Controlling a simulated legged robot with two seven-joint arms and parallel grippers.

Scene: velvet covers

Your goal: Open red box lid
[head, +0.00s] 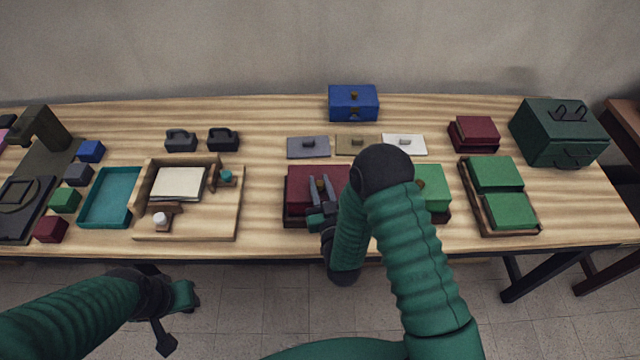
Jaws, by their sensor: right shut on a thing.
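A dark red box (296,184) stands near the front edge at the middle of the table, its lid apparently down. My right gripper (321,188) reaches over the lid from the front, shut on a small brass knob in the lid's middle. My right arm hides the box's right side and part of its front. My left gripper (176,312) is low at the left, in front of the table and off it, with its fingers apart and nothing between them.
A green-lidded box (434,184) is just right of my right arm. Grey, tan and white lids (308,147) lie behind the red box, with a blue box (353,103) farther back. A smaller dark red box (473,133) stands right. A wooden tray (225,215) lies left.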

